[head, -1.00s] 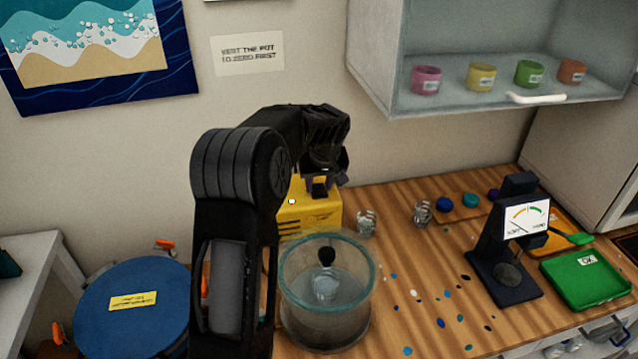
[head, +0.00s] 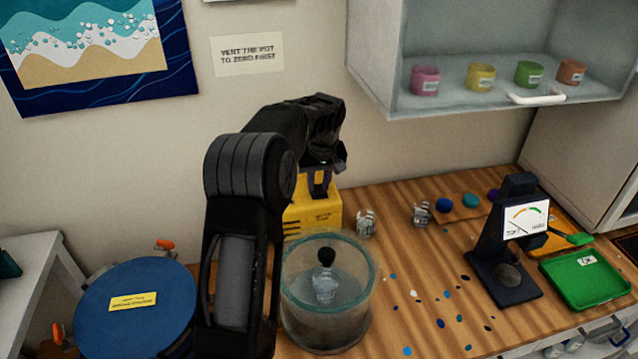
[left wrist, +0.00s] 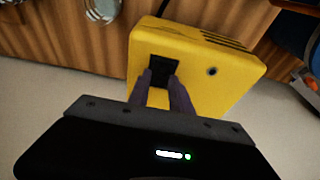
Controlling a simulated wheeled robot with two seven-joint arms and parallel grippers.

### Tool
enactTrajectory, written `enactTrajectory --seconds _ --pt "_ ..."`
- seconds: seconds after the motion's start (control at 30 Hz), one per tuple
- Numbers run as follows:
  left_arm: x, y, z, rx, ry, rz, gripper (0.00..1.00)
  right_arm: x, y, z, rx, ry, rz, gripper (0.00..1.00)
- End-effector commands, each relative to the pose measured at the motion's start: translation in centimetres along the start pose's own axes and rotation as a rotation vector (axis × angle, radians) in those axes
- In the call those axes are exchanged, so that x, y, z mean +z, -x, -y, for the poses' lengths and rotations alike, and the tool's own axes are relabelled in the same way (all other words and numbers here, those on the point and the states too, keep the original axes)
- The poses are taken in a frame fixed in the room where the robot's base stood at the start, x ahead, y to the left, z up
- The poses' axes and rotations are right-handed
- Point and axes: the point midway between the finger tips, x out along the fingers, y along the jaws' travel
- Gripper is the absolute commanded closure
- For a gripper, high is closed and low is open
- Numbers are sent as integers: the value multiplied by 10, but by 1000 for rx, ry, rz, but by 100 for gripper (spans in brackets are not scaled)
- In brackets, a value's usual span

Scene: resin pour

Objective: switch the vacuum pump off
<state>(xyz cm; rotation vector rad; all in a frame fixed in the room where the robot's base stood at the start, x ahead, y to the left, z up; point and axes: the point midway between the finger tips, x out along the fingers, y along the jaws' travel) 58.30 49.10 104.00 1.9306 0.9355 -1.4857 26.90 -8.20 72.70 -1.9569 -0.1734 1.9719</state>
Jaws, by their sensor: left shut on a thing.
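The vacuum pump is a yellow box (head: 326,215) at the back of the bench by the wall, partly hidden behind my left arm in the head view. It also fills the upper middle of the left wrist view (left wrist: 215,65). A black switch (left wrist: 162,65) sits on its face. My left gripper (head: 319,192) is at the top of the pump. In the left wrist view its two fingers (left wrist: 162,80) reach the switch, one at each side, shut on it with a narrow gap between them. The switch's setting cannot be told. My right gripper is not in view.
A clear pot (head: 296,318) with a black-knobbed glass piece inside stands in front of the pump. A blue round lid (head: 130,325) is at the left. Small glass jars (head: 366,223), a dark gauge stand (head: 485,265) and a green tray (head: 590,290) lie to the right. A cabinet (head: 375,70) hangs above.

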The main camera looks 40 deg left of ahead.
Motion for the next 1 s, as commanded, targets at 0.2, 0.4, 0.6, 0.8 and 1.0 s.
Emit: enactTrajectory --seconds 0.2,0.4,0.6,0.8,1.0 --pt "-6 0 1 2 4 107 100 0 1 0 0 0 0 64" --pt "-5 0 0 5 -1 127 100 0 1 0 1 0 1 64" --pt "-4 0 0 5 -1 126 71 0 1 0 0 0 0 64" --pt "-4 0 0 5 -1 127 55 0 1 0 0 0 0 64" --pt "-4 0 0 5 -2 127 53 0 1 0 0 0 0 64"
